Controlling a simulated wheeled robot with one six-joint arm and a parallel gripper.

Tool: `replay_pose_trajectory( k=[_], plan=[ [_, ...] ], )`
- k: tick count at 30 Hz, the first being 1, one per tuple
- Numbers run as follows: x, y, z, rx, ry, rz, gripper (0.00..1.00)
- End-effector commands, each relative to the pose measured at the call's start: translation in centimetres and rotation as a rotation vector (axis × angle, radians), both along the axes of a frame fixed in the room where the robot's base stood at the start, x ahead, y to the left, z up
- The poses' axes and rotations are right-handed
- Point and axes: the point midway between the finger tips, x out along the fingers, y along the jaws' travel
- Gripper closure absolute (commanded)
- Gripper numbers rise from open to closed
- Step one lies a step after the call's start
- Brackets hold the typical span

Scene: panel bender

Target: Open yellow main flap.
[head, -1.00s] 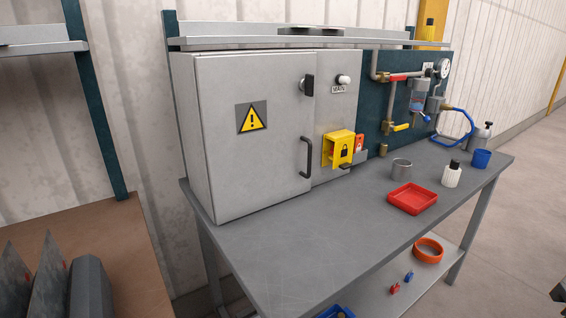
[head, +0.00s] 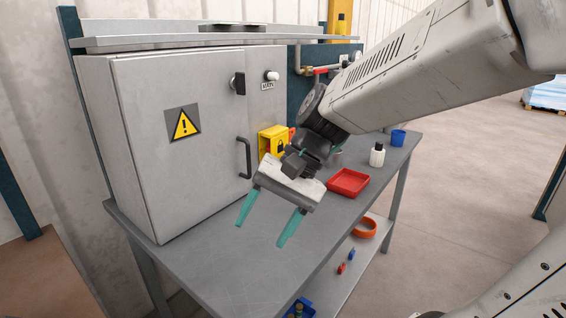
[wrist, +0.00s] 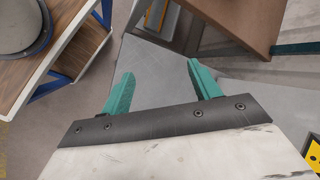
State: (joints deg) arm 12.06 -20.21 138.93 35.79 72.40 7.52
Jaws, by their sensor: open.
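The yellow main flap (head: 269,141) is on the front of the grey panel, right of the cabinet door handle. My arm and gripper partly cover it in the head view, and I cannot see its lower right part. My gripper (head: 264,232) is open and empty, with teal fingers spread apart. It hangs above the workbench, in front of and below the flap, apart from it. In the wrist view the gripper fingers (wrist: 162,88) point over the grey bench top, with nothing between them.
The grey cabinet door (head: 185,165) with a dark handle (head: 244,157) is shut. On the workbench (head: 190,255) stand a red tray (head: 348,182), a white bottle (head: 377,155) and a blue cup (head: 398,138). The bench's front left is clear.

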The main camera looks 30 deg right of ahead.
Motion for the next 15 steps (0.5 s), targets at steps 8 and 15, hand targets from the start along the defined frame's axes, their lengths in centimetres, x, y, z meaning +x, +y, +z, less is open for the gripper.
replay_pose_trajectory(
  k=[8, 15],
  plan=[
    [14.4, -4.6, -0.7, 0.562, 0.197, -0.593, 0.38],
    [24.7, -17.2, -4.6, 1.027, 0.271, -1.106, 0.38]
  ],
)
